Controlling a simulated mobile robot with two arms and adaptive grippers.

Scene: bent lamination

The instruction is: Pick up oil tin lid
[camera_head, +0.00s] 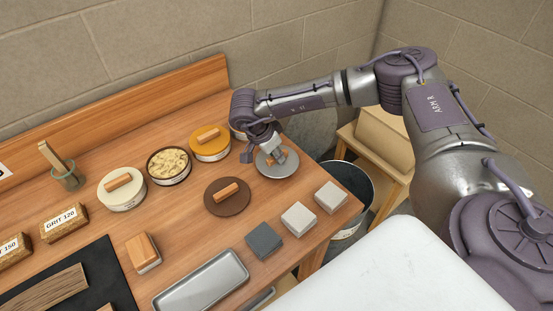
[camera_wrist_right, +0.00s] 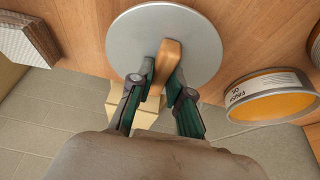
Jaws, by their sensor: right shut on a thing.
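The oil tin lid is a round grey disc (camera_head: 272,171) with a wooden bar handle, at the right end of the bench. My right gripper (camera_head: 277,155) is above the lid, shut on its handle. In the right wrist view the fingers (camera_wrist_right: 162,78) sit on both sides of the wooden handle (camera_wrist_right: 169,52), with the grey disc (camera_wrist_right: 125,40) beyond. I cannot tell whether the lid touches the bench. An open tin with orange contents, labelled oil (camera_wrist_right: 272,97), stands beside the lid in the wrist view. My left gripper is not in view.
On the bench (camera_head: 180,230) are a yellow-topped tin (camera_head: 211,150), an open tin of flakes (camera_head: 168,166), a cream-topped tin (camera_head: 121,195), a brown lid (camera_head: 215,206), several blocks (camera_head: 298,219) and a metal tray (camera_head: 203,285). A dark bin (camera_head: 355,180) stands off the right end.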

